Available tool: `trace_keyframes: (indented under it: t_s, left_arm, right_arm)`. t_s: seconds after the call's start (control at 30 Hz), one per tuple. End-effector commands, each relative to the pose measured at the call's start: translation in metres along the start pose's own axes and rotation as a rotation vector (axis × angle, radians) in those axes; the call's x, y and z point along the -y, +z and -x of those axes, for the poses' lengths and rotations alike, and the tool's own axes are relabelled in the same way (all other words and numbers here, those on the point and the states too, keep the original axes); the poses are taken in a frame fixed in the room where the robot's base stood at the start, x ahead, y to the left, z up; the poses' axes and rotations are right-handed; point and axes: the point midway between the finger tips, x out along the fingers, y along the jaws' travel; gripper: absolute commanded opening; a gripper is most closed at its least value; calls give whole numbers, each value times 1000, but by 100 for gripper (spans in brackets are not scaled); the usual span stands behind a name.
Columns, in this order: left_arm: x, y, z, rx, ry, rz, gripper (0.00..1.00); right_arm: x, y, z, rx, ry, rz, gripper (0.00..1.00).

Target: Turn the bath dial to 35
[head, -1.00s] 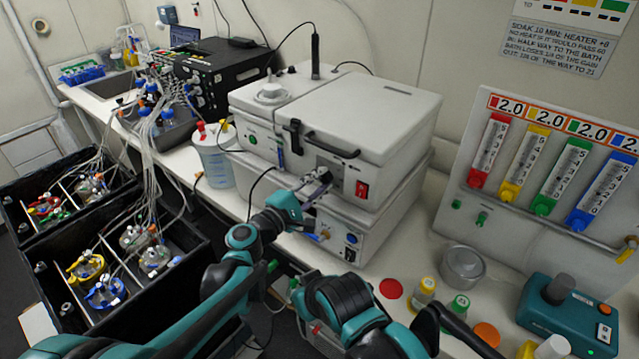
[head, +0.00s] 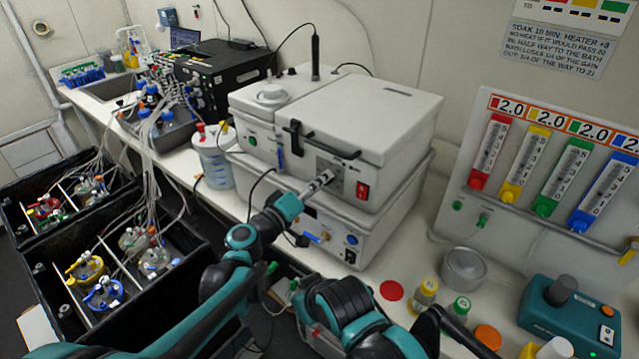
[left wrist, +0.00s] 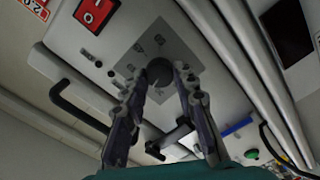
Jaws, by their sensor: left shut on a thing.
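The bath is a pale lidded box (head: 395,112) on the bench, with a grey dial plate (left wrist: 170,45) on its front. The dark round bath dial (left wrist: 159,70) sits in the middle of that plate. My left gripper (head: 324,178) reaches the bath front and hides most of the dial in the head view. In the left wrist view my left gripper (left wrist: 160,78) has one finger on each side of the dial and is shut on it. The marks around the dial are too small and blurred to read. My right gripper does not show.
A red switch (head: 362,190) is right of the dial, and a black lid handle (head: 332,146) is above it. A lower unit (head: 372,235) with a blue-handled valve stands beneath. A jug (head: 215,160) is left; a metal pot (head: 462,267) and bottles are right.

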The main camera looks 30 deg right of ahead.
Motion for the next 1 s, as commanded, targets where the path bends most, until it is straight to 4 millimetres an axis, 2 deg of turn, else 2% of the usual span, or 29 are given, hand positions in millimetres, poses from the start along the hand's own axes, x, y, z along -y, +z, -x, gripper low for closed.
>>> trace_keyframes:
  t_s: [0.4, 0.97, 1.0]
  left_arm:
    - [0, 1, 0, 1, 0, -196, 0]
    - [0, 1, 0, 2, 0, -226, 0]
    - [0, 1, 0, 2, 0, -225, 33]
  right_arm:
    - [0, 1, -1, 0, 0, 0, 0]
    - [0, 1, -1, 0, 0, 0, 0]
    - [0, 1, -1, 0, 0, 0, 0]
